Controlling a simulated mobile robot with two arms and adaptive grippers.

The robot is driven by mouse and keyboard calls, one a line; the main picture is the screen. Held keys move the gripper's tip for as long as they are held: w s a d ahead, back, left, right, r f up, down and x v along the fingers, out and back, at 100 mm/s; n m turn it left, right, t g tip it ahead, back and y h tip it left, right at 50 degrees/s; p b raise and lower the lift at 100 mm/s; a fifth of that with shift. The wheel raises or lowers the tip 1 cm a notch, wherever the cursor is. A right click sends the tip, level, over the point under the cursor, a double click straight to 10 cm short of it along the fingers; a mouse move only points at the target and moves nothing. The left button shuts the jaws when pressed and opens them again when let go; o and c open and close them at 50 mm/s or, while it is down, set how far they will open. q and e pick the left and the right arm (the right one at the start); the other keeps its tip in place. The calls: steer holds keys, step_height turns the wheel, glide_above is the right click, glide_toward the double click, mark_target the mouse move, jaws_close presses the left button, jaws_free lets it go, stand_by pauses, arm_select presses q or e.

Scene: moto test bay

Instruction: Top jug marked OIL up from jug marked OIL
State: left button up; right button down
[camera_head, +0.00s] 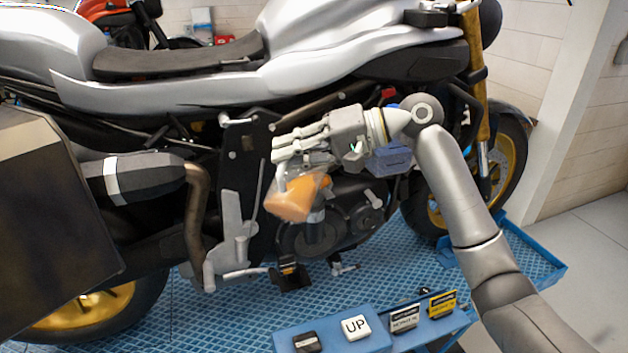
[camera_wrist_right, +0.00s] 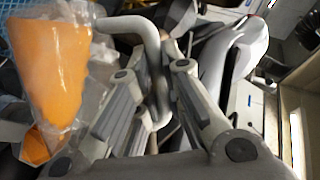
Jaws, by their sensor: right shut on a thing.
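A clear jug with orange liquid (camera_head: 296,197) hangs tilted below my right gripper (camera_head: 285,152), in front of the motorcycle's engine. No OIL mark is readable on it. In the right wrist view the same orange-filled jug (camera_wrist_right: 58,65) fills the left side. A grey curved handle (camera_wrist_right: 150,50) runs from it between the fingers of my right gripper (camera_wrist_right: 160,85), which is shut on it. Whether the jug touches the engine or any opening is hidden. A second jug marked OIL is not clearly seen. My left gripper is not in view.
The silver motorcycle (camera_head: 190,82) stands close behind the jug. A translucent blue container (camera_head: 390,160) is behind my right wrist. A blue shelf (camera_head: 300,332) in front holds a white UP block (camera_head: 355,326) and several labelled blocks. A large dark box (camera_head: 50,215) blocks the left.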

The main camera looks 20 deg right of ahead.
mark_target(277, 204)
steer(key=shift+w+d+r, duration=0.15)
steer(key=shift+w+r, duration=0.1)
steer(key=shift+r, duration=0.1)
stand_by(0.9)
